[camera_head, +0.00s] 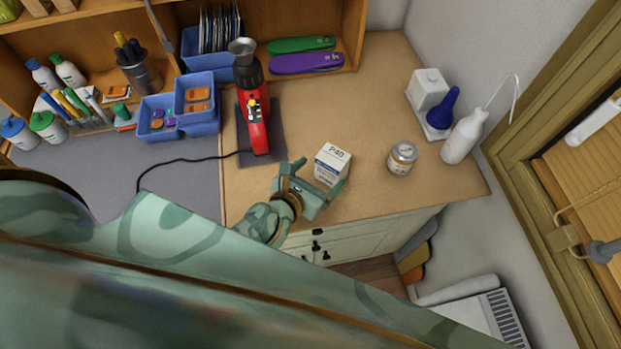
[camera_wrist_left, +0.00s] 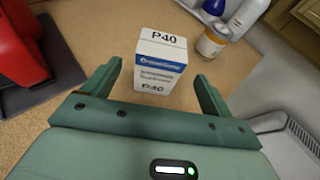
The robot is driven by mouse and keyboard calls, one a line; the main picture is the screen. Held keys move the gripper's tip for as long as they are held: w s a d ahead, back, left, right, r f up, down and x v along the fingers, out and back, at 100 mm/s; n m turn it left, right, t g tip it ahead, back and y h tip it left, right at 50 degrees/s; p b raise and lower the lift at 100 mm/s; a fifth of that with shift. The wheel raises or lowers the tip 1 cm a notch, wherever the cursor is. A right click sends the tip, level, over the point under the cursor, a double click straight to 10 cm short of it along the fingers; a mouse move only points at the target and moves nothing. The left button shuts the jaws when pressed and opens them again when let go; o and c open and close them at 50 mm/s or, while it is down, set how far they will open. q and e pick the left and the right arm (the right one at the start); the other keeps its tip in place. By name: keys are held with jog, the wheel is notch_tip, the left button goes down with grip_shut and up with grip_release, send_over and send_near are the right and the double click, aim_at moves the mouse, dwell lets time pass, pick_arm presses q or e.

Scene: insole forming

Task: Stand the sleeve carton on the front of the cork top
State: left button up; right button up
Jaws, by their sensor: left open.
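The sleeve carton is a small white box (camera_head: 332,163) marked P40 with a blue band. It stands upright on the cork top (camera_head: 365,110), near its front edge. My left gripper (camera_head: 318,174) is open at the carton, with one finger to each side of it. In the left wrist view the carton (camera_wrist_left: 160,62) stands between and just beyond the two spread fingers (camera_wrist_left: 157,85), with gaps at both sides. Whether a finger touches it I cannot tell. My right gripper does not show.
A lidded jar (camera_head: 402,158) stands right of the carton. A white squeeze bottle (camera_head: 463,137), a blue bottle (camera_head: 442,108) and a white box stand farther right. A red heat tool (camera_head: 252,120) on a dark mat stands to the left. The cork behind the carton is clear.

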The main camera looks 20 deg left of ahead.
pick_arm(q)
jog(key=shift+v, duration=1.9)
